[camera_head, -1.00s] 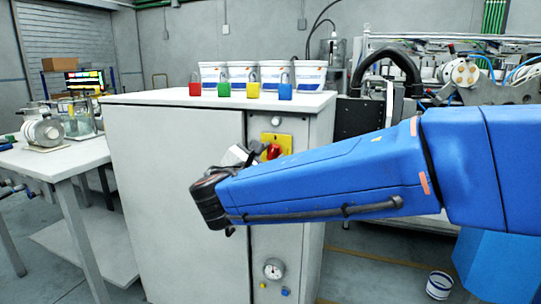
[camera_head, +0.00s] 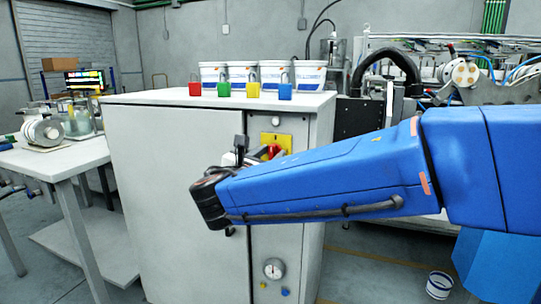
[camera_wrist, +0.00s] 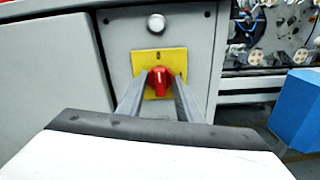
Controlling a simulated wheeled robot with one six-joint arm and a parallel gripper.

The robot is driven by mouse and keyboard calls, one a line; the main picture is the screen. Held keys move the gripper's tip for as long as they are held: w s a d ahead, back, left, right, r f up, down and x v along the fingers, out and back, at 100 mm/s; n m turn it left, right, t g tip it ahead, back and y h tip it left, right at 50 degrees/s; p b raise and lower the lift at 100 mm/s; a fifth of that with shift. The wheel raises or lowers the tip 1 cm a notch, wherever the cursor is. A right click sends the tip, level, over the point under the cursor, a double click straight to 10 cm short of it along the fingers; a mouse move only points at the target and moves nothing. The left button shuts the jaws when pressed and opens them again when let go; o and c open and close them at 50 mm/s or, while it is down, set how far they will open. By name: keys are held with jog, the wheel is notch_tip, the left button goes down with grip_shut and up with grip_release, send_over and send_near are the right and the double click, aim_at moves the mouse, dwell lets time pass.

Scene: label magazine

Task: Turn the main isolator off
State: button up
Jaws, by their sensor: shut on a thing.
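The main isolator has a red rotary handle (camera_head: 273,151) on a yellow plate (camera_head: 286,141), set in the front of a light grey cabinet (camera_head: 180,165). The wrist view shows the red handle (camera_wrist: 160,75) in front of the yellow plate (camera_wrist: 147,57), with a small dark mark above it. My gripper (camera_wrist: 160,83) is shut on the red handle, one finger on each side. In the head view my blue arm and wrist partly hide the handle and fingers.
A gauge (camera_head: 273,268) sits low on the cabinet. A side table (camera_head: 50,160) is at left.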

jog(key=o, duration=1)
jog(key=shift+o, duration=0.2)
jog(key=v, duration=1.7)
jog(key=shift+s, duration=0.2)
